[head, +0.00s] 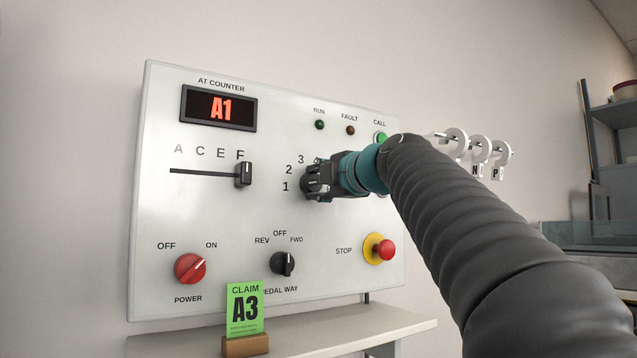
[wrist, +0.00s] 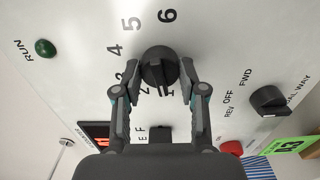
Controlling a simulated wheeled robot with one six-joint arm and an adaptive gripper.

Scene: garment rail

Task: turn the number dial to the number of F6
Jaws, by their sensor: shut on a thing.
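The black number dial (wrist: 158,64) sits between my gripper's fingers in the wrist view, with the numbers 1 to 6 around it. My gripper (wrist: 162,76) is shut on the dial, one finger on each side. I cannot tell for sure which number its mark points to. In the head view my gripper (head: 319,182) covers most of the dial and its higher numbers; 1, 2 and 3 show at its left. The letter slider's black handle (head: 244,174) stands under F. The red display (head: 219,108) reads A1.
A green claim card (head: 244,309) reading A3 stands in a wooden block on the shelf (head: 390,333). The red power knob (head: 190,268), black pedal knob (head: 282,263) and red stop button (head: 386,250) sit below.

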